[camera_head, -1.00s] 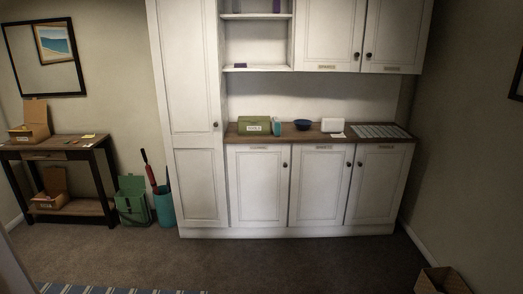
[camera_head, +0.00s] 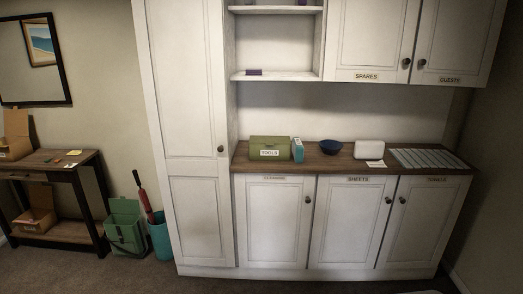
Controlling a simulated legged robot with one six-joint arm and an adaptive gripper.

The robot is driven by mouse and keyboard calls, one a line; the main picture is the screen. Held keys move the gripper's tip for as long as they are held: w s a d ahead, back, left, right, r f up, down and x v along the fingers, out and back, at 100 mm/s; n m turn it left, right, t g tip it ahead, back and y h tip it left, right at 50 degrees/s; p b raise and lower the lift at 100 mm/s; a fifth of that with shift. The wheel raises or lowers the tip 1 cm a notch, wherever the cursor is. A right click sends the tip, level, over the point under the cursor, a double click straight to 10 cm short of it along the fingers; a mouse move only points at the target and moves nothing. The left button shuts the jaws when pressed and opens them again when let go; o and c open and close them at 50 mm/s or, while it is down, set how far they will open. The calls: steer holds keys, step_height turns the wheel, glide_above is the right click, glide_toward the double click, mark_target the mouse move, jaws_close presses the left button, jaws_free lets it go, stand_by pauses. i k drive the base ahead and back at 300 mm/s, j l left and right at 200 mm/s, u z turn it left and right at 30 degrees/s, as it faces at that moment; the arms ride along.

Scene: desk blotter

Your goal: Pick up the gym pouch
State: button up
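I cannot tell for certain which thing is the gym pouch. A green bag-like container (camera_head: 126,230) with a raised flap and a small pale label stands on the floor, between the dark side table and the tall white cabinet. Its label is too small to read. A teal bin (camera_head: 161,238) with a red and black long-handled thing in it stands just right of the green container. My gripper is not in view.
A white cabinet (camera_head: 188,120) and wooden counter (camera_head: 227,170) fill the middle. The counter holds a green TOOLS box (camera_head: 270,150), blue bowl (camera_head: 331,147) and white box (camera_head: 369,150). A dark side table (camera_head: 60,170) with cardboard boxes stands left. Carpet (camera_head: 100,275) in front looks clear.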

mark_target(297, 147)
steer(key=i+j+z, duration=0.15)
steer(key=i, duration=1.25)
steer(key=i+l, duration=0.15)
steer(key=i, duration=1.45)
